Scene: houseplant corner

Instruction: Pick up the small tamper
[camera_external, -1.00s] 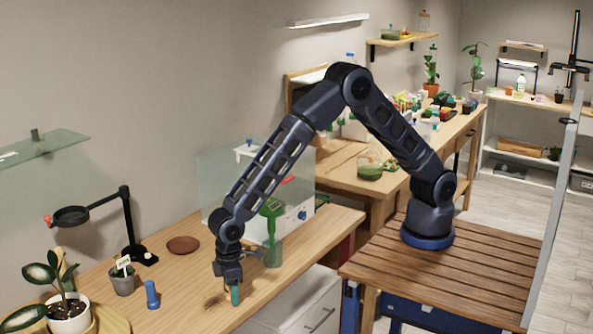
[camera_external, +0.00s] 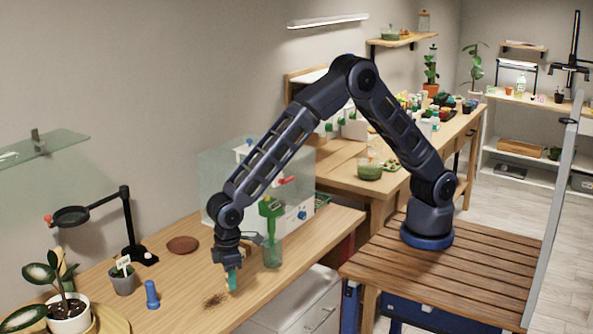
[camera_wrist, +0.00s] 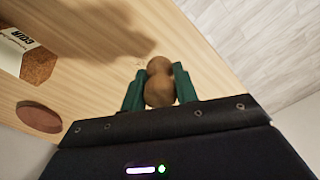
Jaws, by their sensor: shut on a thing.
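The small tamper, a rounded brown wooden piece with a narrower neck (camera_wrist: 159,88), sits between the green fingers in the wrist view. My gripper (camera_wrist: 159,90) is shut on it, one finger touching each side. In the external view my gripper (camera_external: 232,281) is just above the front part of the wooden bench (camera_external: 185,318), fingers pointing down. The tamper is mostly hidden by the fingers there.
A blue peg-like thing (camera_external: 152,295), a labelled grey pot (camera_external: 123,282) and a brown saucer (camera_external: 183,245) stand to the left. A clear jar with a green tool (camera_external: 272,250) stands close on the right.

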